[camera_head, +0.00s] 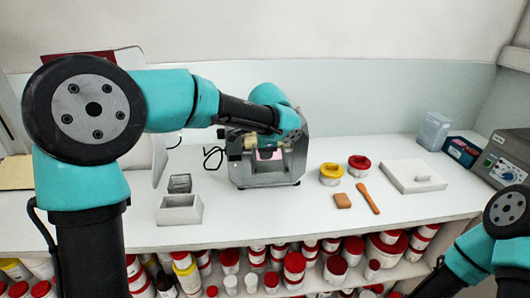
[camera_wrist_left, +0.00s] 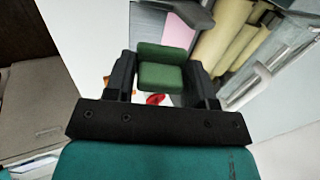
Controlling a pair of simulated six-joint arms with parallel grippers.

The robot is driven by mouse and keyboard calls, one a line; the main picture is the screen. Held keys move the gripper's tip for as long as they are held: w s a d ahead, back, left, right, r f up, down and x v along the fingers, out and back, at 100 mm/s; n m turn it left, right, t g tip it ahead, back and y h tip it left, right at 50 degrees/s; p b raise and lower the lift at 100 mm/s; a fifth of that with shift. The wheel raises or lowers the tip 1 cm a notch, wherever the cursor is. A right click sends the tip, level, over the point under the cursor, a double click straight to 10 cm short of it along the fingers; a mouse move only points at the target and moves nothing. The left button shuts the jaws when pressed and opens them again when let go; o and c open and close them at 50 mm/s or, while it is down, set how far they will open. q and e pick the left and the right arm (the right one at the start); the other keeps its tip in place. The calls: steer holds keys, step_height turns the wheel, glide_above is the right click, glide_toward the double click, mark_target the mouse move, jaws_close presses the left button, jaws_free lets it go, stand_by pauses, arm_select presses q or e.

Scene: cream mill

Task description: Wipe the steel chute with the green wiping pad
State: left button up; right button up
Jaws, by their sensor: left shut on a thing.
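The green wiping pad (camera_wrist_left: 162,75) is between the two black fingers of my left gripper (camera_wrist_left: 164,72), which is shut on it, in the left wrist view. In the head view my left arm reaches over the steel mill (camera_head: 268,172) at mid-table, and its forearm and wrist hide the gripper and pad. I cannot make out the steel chute clearly; the mill's front opening shows a pink patch (camera_head: 268,154). In the wrist view a grey metal part (camera_wrist_left: 192,14) lies beyond the pad; I cannot tell whether they touch. My right gripper is out of view.
The table's front middle is clear.

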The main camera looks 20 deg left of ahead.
arm_select(q)
steer(key=shift+s+r, duration=0.15)
steer(key=shift+r, duration=0.6)
steer(key=shift+d, duration=0.1)
steer(key=n, duration=0.3)
steer(key=shift+w+d+r+n+g, duration=0.25)
steer(key=shift+w+n+g, duration=0.05)
steer(key=shift+w+g, duration=0.1)
steer(key=n, duration=0.4)
steer(key=shift+w+d+r, duration=0.3)
steer(key=shift+w+d, duration=0.05)
steer(key=shift+w, duration=0.05)
steer(key=n, duration=0.3)
steer(key=w+d+r+n, duration=0.1)
steer(key=n, duration=0.6)
steer(key=shift+w+d+r+t, duration=0.15)
steer(key=shift+w+d+t, duration=0.2)
steer(key=shift+t, duration=0.05)
